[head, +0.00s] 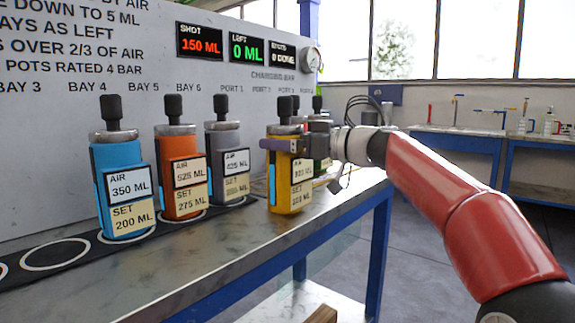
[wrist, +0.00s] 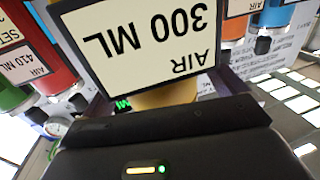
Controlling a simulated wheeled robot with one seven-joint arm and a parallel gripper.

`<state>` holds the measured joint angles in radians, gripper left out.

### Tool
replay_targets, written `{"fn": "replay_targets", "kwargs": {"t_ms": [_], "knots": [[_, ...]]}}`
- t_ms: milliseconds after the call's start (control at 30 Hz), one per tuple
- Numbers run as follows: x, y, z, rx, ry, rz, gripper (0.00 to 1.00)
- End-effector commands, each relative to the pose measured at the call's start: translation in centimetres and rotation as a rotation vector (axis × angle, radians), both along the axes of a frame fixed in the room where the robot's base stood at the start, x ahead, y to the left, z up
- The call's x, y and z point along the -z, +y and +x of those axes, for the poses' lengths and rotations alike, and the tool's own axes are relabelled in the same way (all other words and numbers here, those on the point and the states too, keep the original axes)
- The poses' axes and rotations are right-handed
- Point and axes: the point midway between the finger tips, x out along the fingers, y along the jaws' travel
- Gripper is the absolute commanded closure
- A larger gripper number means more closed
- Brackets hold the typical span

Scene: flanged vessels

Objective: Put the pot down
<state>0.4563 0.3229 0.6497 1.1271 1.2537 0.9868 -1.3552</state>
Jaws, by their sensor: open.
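The yellow pot (head: 283,190) with a dark top is upright at the right part of the bench, near its front edge. Its labels read AIR 300 ML and SET, the lower number too small to read. My gripper (head: 288,146) is at the pot's upper part, its open jaws around it. In the wrist view the pot's AIR label (wrist: 140,45) is upside down and close, with yellow body (wrist: 165,95) below it, beyond my dark gripper (wrist: 170,122). The pot's base looks at bench level, but I cannot tell whether it touches.
A blue pot (head: 120,190), an orange pot (head: 181,172) and a grey pot (head: 226,164) stand in a row along the dark ringed strip (head: 55,253). A green pot (head: 322,165) is partly hidden behind my gripper. Bare metal bench top (head: 215,245) lies in front.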

Motion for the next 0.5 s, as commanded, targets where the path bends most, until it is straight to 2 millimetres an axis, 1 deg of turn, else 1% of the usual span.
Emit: {"fn": "replay_targets", "kwargs": {"t_ms": [100, 500], "knots": [[0.04, -0.04, 0.0, 0.001, 0.0, 0.0, 0.03], [0.03, -0.08, 0.0, 0.001, 0.0, 0.0, 0.56]]}}
